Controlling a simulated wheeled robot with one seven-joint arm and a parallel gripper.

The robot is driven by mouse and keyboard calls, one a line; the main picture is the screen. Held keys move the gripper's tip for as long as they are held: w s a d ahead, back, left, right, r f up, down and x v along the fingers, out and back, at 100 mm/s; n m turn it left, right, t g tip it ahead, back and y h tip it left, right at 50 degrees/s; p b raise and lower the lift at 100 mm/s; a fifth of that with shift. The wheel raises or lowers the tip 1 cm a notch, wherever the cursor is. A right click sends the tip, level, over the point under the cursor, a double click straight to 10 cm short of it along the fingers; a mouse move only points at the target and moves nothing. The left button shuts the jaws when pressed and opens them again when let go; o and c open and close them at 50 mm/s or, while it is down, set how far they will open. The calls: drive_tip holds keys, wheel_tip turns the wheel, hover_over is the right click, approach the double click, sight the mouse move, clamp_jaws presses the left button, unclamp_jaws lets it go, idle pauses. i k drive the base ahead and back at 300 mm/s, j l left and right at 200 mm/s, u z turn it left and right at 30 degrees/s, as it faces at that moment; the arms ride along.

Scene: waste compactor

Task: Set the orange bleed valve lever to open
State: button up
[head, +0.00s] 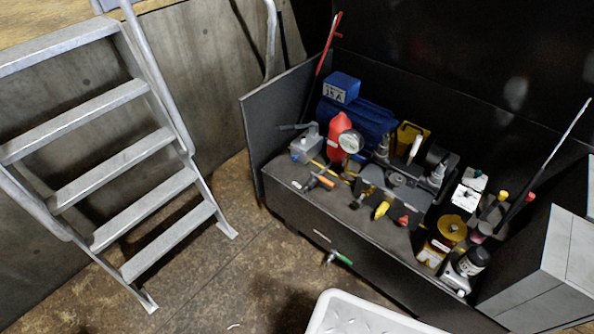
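A small lever with an orange grip (325,182) shows in the head view, low on the front left of the hydraulic unit inside the dark open cabinet (340,240). The lever points down and to the right from its dark fitting. It is small here, so I cannot tell whether its valve is open or closed. A grey block with a hand lever (305,142) stands behind it to the left. My gripper is not in view, and nothing covers the orange grip.
A blue motor (370,125), a red bottle-shaped part (338,132), a gauge (351,141) and a yellow-handled part (382,209) crowd the cabinet. A green-handled valve (340,258) sticks out in front. A metal ladder (115,150) stands left. Brown floor (215,275) between is mostly clear.

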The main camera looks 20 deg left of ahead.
sight(332, 184)
drive_tip(key=u, duration=0.9)
